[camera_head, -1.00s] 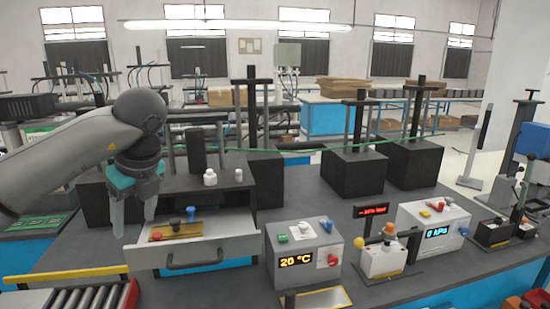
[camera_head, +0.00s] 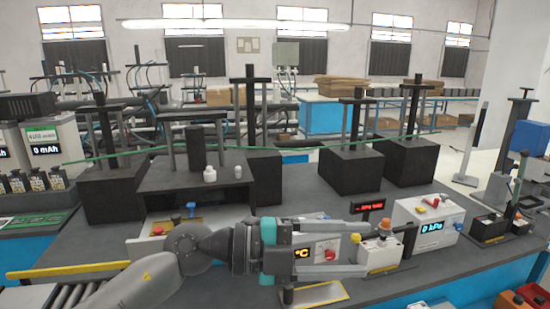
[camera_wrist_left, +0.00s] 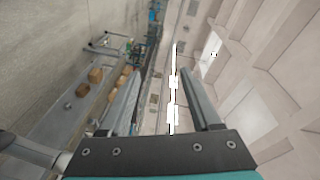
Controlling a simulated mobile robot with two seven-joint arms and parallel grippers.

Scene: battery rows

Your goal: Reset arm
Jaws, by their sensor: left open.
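My left gripper (camera_head: 366,252) is open and empty. In the head view its arm comes in from the lower left and the gripper lies level, fingers pointing right. It is in front of the temperature box (camera_head: 319,243), whose display is partly covered, and the finger ends come near the box with the yellow and orange knobs (camera_head: 381,250). In the left wrist view the two fingers (camera_wrist_left: 163,100) stand wide apart with nothing between them. The wrist camera looks across the room toward wall and ceiling. My right gripper is not seen.
An open drawer (camera_head: 141,249) is partly hidden behind my left arm. A pressure box (camera_head: 431,222) stands to the right. Two white bottles (camera_head: 210,175) stand on the dark stand behind. A roller conveyor (camera_head: 75,297) is at the lower left. Black block stands (camera_head: 351,171) line the back.

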